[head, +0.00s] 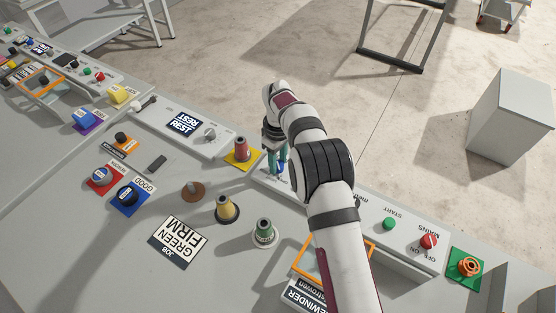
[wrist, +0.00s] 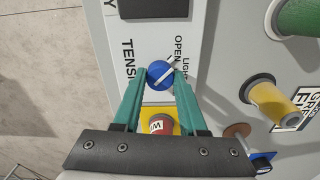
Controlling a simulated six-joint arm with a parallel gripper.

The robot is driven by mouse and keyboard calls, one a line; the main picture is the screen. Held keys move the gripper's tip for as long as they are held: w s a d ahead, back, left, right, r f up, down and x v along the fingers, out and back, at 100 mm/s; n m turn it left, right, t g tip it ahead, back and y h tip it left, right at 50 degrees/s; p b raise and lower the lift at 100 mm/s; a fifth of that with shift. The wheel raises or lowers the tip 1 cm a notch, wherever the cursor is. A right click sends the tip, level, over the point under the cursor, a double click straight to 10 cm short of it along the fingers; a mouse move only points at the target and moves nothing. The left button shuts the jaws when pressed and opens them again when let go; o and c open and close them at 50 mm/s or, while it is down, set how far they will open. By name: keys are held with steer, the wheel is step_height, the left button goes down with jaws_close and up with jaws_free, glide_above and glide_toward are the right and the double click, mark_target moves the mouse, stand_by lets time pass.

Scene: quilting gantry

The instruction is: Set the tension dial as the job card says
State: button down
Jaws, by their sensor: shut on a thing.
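The job card (head: 178,240) lies on the grey table and reads "JOB GREEN FIRM". The tension dial (wrist: 160,75) is a round blue knob with a white pointer line, on a pale panel lettered "TENSI…", with "OPEN" and "LIGHT" beside it. Its pointer slants toward the upper right in the wrist view; the exact mark is hard to read. My gripper (wrist: 160,78) has its teal fingers shut on the dial, one on each side. In the head view my gripper (head: 276,168) is over the panel, and my arm hides the dial and much of its lettering.
A red cone (head: 241,150) on a yellow pad stands close by my gripper. A yellow cone (head: 228,209), a green cone (head: 264,233) and a brown spindle base (head: 193,190) stand on the table. The green start button (head: 389,223) and red mains knob (head: 429,241) lie right.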

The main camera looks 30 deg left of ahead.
steer(key=m, duration=0.8)
steer(key=shift+m, duration=0.3)
steer(key=m, duration=0.9)
stand_by(0.5)
steer(key=shift+c, duration=2.2)
jaws_free()
steer(key=shift+r, duration=0.1)
